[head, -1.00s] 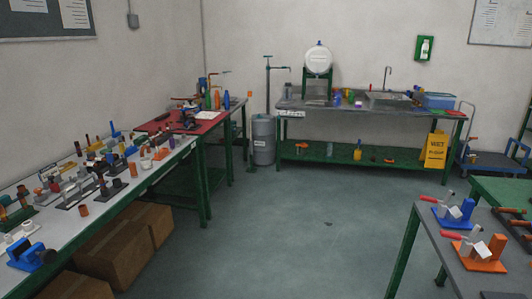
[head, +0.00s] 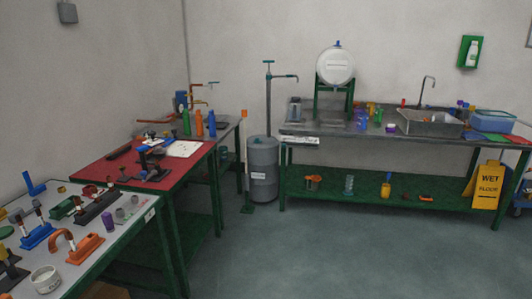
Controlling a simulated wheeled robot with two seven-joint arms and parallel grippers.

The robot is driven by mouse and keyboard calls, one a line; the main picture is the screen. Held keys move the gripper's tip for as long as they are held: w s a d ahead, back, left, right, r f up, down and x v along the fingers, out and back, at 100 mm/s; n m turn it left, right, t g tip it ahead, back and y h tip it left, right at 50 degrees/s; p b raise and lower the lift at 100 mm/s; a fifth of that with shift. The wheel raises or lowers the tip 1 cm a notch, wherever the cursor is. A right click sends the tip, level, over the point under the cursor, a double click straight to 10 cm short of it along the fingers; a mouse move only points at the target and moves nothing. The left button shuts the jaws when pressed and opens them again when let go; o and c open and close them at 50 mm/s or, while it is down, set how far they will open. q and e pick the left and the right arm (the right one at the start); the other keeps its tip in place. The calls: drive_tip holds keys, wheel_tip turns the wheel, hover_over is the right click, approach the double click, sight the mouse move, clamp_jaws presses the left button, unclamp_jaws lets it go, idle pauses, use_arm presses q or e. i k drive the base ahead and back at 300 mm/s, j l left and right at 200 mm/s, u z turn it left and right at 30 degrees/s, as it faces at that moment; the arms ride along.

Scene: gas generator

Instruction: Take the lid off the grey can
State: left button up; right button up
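The grey can (head: 262,172) is a tall cylinder with a small label on its side. It stands upright on the floor in the gap between the left benches and the sink bench. Its grey lid (head: 262,141) appears to be on top; a tall standpipe with a tap rises just behind it. The can is some distance ahead of me. Neither of my grippers shows in the head view.
The red-topped bench (head: 92,172) and the tool table (head: 110,245) run along the left. The sink bench (head: 374,138) stands along the back wall. A yellow wet-floor sign (head: 487,186) stands at the right. The floor (head: 330,250) in the middle is clear.

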sight(295, 111)
drive_tip(key=i, duration=2.6)
drive_tip(key=i+z, duration=0.1)
drive_tip(key=i, duration=0.45)
drive_tip(key=i+j, duration=0.1)
drive_tip(key=i, duration=0.4)
drive_tip(key=i+j+z, duration=0.15)
drive_tip(key=i, duration=0.4)
drive_tip(key=i+z, duration=0.1)
drive_tip(key=i, duration=0.45)
